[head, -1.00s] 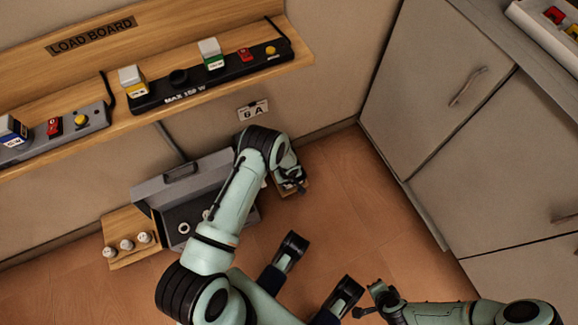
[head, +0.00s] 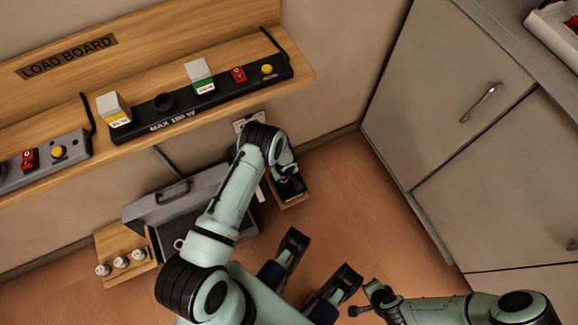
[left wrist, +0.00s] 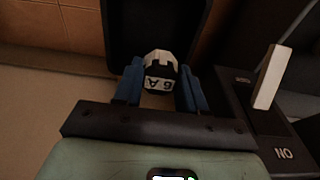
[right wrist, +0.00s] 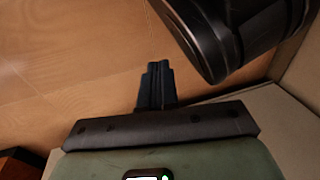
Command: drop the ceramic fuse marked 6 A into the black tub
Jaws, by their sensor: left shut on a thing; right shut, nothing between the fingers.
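The ceramic fuse (left wrist: 160,72) is white with dark markings reading 6 A, seen upside down in the left wrist view. My left gripper (left wrist: 160,88) is shut on it, a blue finger on each side. The black tub (left wrist: 150,25) shows just beyond the fuse in that view; the height of the fuse over it is hard to judge. In the head view my left gripper (head: 287,180) is low by the wall, right of the grey box, and its own arm hides the fuse. My right gripper (right wrist: 156,85) is shut and empty, away to the right (head: 362,306).
An open grey box (head: 215,185) stands left of my left gripper, partly behind my arm. A wooden stand (head: 107,240) holds white fuses. A switch lever (left wrist: 272,76) rises close right of the left gripper. The load board shelf (head: 210,108) overhangs behind; cabinets (head: 440,100) stand right.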

